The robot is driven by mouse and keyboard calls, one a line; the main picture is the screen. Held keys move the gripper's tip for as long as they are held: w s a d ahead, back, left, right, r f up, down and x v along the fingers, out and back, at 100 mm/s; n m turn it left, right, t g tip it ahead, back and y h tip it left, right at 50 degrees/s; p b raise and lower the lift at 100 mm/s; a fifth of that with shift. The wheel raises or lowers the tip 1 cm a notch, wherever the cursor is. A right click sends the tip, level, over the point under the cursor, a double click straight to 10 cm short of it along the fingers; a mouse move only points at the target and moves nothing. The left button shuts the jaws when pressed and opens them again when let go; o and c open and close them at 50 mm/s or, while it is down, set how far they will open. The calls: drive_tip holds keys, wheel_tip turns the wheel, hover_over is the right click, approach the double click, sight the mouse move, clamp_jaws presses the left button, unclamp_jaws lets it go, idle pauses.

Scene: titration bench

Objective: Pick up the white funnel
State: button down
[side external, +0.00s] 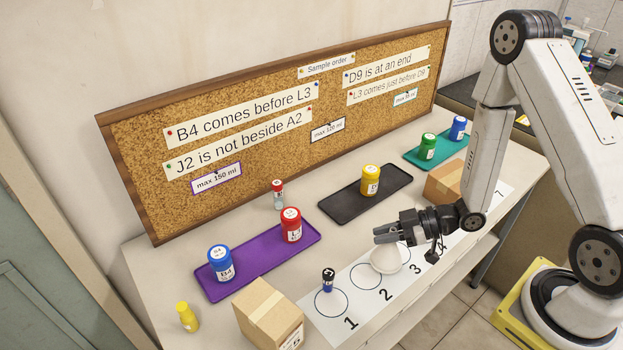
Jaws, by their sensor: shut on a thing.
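The white funnel (386,260) shows as a pale, rounded shape wide end down, over the numbered white strip near circles 2 and 3. My gripper (386,234) is directly above it, reaching in from the right with its fingers pointing left. The fingers are shut on the funnel's upper part, which they hide. I cannot tell whether the funnel's rim touches the strip or is just clear of it.
The numbered strip (339,325) has a small dark-blue vial (328,280) by circle 1. Cardboard boxes (268,316) (443,184) stand at the front left and right. Behind are purple (262,264), black (345,206) and green (421,152) trays with bottles, and a corkboard (240,150).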

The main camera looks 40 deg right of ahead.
wheel_tip(320, 180, up, 7)
idle(0.6)
idle(0.6)
